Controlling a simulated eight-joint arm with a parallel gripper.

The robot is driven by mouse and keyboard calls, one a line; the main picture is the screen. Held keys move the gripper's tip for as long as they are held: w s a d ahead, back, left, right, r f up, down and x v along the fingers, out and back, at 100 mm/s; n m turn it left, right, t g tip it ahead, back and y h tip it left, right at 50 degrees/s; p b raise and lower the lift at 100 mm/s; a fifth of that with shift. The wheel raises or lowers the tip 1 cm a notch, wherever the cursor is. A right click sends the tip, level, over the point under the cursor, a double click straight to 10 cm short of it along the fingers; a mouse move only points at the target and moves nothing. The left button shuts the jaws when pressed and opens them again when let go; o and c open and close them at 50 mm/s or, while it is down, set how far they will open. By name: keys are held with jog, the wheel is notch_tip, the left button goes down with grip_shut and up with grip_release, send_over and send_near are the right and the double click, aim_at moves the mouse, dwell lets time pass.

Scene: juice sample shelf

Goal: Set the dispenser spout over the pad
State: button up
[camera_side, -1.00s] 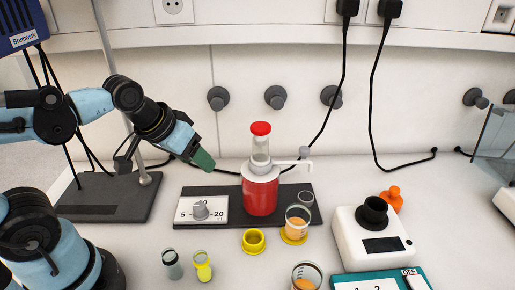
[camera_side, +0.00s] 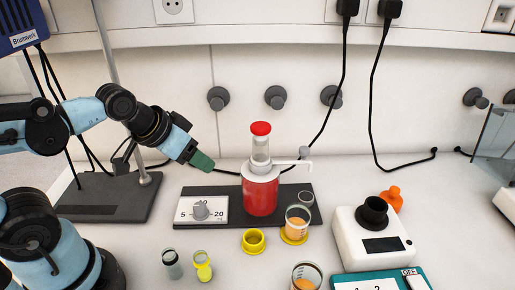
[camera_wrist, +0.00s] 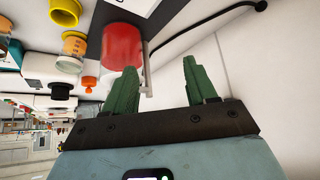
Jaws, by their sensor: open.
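The dispenser (camera_side: 261,192) is a red bottle with a clear neck and red cap, upright on a dark base plate (camera_side: 228,190). Its white spout (camera_side: 290,164) points right in the side view. A small grey round pad (camera_side: 305,198) lies on the plate, right of the bottle and below the spout's end; I cannot tell their exact alignment. My gripper (camera_side: 202,161), with green fingers, is left of the bottle, apart from it. The wrist view shows my gripper (camera_wrist: 163,82) open and empty, with the red bottle (camera_wrist: 122,45) beyond the left finger.
A knob (camera_side: 201,210) on a white dial panel sits left of the bottle. A beaker of orange juice (camera_side: 297,222), a yellow cup (camera_side: 253,241) and small vials (camera_side: 203,268) stand in front. A white device (camera_side: 372,240) is at right.

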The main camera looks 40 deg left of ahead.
jog(key=shift+c, duration=0.5)
jog(key=shift+w+r, duration=0.1)
jog(key=shift+r, duration=0.05)
jog(key=shift+c, duration=0.2)
notch_tip(320, 180, up, 13)
jog(key=m+g, duration=0.7)
jog(key=m, duration=0.2)
send_over(305, 148)
jog(key=shift+f, duration=5.8)
grip_shut()
